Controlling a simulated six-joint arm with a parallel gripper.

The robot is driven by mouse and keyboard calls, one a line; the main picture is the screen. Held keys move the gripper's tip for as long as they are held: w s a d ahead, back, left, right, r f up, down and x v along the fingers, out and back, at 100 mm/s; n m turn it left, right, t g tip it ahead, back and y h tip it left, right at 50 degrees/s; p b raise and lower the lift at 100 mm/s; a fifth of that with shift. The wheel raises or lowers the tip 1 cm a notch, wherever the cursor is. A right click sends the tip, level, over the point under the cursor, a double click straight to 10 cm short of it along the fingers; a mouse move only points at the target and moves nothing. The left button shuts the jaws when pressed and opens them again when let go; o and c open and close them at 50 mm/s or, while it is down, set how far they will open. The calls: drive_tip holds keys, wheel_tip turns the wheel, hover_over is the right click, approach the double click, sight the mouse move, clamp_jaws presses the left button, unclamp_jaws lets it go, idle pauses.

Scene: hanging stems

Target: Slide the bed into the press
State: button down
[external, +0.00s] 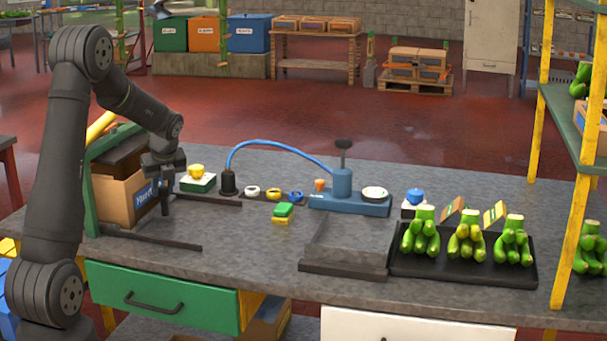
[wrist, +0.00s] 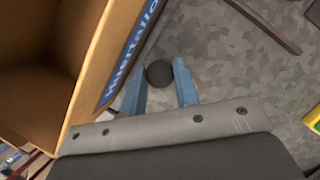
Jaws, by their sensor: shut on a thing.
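My gripper (external: 165,205) is low over the left part of the bench, just right of an open cardboard box (external: 138,197). In the wrist view my gripper (wrist: 159,88) has its two blue-grey fingers closed on the sides of a dark round knob (wrist: 159,73). The green upright frame (external: 92,185) at the left, which looks like the press, stands around the box. Two dark rails (external: 160,239) run on the bench by it. The bed itself cannot be told clearly from the grey speckled surface; I cannot tell whether the box rests on it.
A blue station (external: 350,205) with a blue hose and several rings beside it stands mid-bench. A yellow-posted shelf (external: 570,190) bounds the right side.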

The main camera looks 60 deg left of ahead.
drive_tip(key=shift+s+a, duration=0.75)
drive_tip(key=shift+a, duration=0.05)
drive_tip(key=c, duration=1.1)
unclamp_jaws()
drive_tip(key=shift+s, duration=0.1)
drive_tip(key=shift+r, duration=0.15)
drive_tip(key=shift+d+r, duration=0.2)
drive_tip(key=shift+r, duration=0.1)
drive_tip(key=v, duration=1.6)
drive_tip(key=shift+d+r, duration=0.15)
drive_tip(key=shift+r, duration=0.05)
